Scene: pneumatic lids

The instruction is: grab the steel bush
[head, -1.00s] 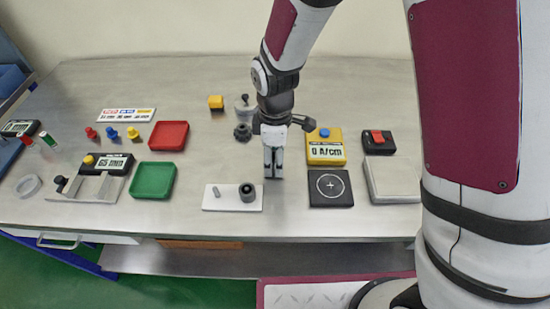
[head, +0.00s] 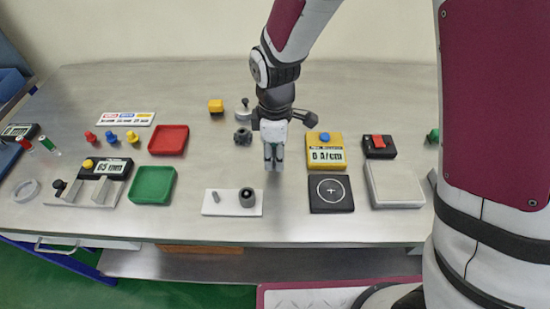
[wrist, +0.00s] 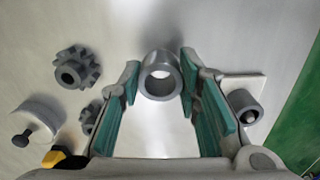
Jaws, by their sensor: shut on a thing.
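The steel bush (wrist: 160,76) is a grey hollow ring in the wrist view, with its open bore facing the camera. It sits between the fingertips of my gripper (wrist: 159,82), which is shut on it with the teal pads at its two sides. In the head view my gripper (head: 273,160) points down over the middle of the table, and its fingers hide the bush there. I cannot tell whether the bush touches the tabletop.
To the left of my gripper, a white plate (head: 232,209) bears a thin pin and a dark cylinder (head: 247,197). A black pad with a cross (head: 331,192) and a yellow meter (head: 326,150) stand close on the right. A dark gear (head: 243,136) lies behind left.

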